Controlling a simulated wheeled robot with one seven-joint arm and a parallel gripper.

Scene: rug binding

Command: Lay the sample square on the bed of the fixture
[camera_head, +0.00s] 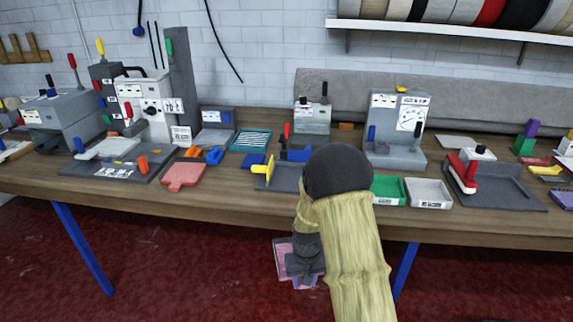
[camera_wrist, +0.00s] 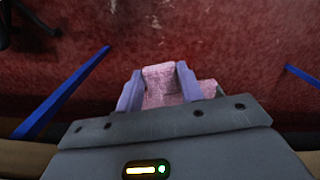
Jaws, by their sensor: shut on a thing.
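My gripper (camera_head: 304,281) hangs low in front of the workbench, over the red floor. In the wrist view its two bluish fingers (camera_wrist: 159,84) are shut on a pink, textured sample square (camera_wrist: 158,98). The square's pink edge shows beside the gripper in the head view (camera_head: 283,262); the rest is hidden by the gripper. Several fixtures stand on the bench, and I cannot tell which is the task's. One has a flat dark bed (camera_head: 512,194) with a red lever, at right. Another dark bed (camera_head: 285,178) with a yellow handle is partly behind my arm.
The wooden workbench (camera_head: 230,203) is crowded. A green tray (camera_head: 388,188) and a white tray (camera_head: 428,194) sit by the front edge, right of my arm. A salmon-pink paddle-shaped piece (camera_head: 184,175) lies at left. Blue bench legs (camera_head: 83,247) stand below.

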